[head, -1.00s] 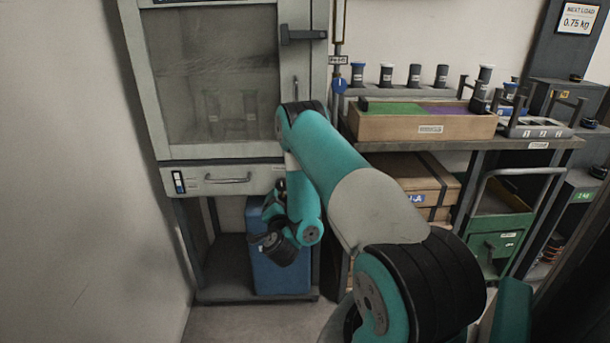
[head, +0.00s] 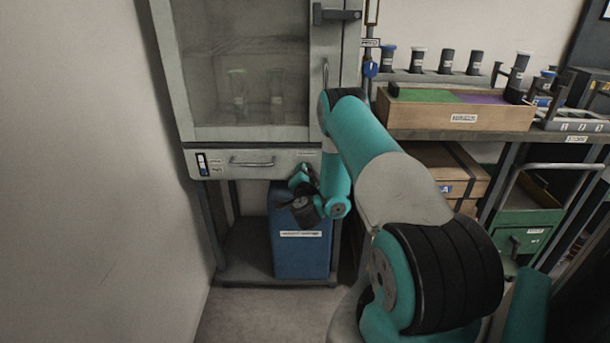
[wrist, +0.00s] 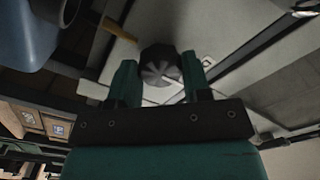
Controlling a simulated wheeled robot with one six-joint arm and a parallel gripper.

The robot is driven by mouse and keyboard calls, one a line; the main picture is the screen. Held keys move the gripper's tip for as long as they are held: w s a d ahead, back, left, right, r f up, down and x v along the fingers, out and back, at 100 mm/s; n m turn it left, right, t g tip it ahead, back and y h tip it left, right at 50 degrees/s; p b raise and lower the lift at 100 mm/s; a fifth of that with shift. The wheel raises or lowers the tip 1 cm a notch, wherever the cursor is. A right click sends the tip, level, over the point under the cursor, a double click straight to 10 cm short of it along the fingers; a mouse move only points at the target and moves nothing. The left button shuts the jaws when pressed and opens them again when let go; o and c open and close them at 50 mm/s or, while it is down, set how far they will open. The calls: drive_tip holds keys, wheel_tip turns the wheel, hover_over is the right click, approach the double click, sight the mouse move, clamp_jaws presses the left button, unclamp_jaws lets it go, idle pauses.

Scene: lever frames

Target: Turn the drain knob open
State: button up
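A dark round ribbed knob (wrist: 160,72) shows in the wrist view on a pale panel. My gripper (wrist: 159,62) is open, with one teal finger on each side of the knob. Whether the fingers touch it or reach fully around it I cannot tell. In the head view my gripper (head: 302,178) is at the lower right of the pale cabinet (head: 235,132), just under its drawer front, and points up. The knob is not visible in the head view; my gripper and the cabinet's lower edge are in that area.
A blue box (head: 300,258) stands on the shelf below my gripper. The drawer front with its handle (head: 252,162) is to the left. A workbench with a wooden tray (head: 455,118) stands to the right. A bare wall closes the left side.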

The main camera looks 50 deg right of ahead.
drive_tip(key=shift+c, duration=0.4)
drive_tip(key=shift+s+n+p, duration=0.1)
drive_tip(key=shift+n+p, duration=0.2)
drive_tip(key=shift+p, duration=0.05)
drive_tip(key=n+p, duration=0.3)
drive_tip(key=n, duration=0.8)
drive_tip(key=shift+s+f+p, duration=0.1)
drive_tip(key=shift+p, duration=0.25)
drive_tip(key=shift+n, duration=0.3)
drive_tip(key=o, duration=0.9)
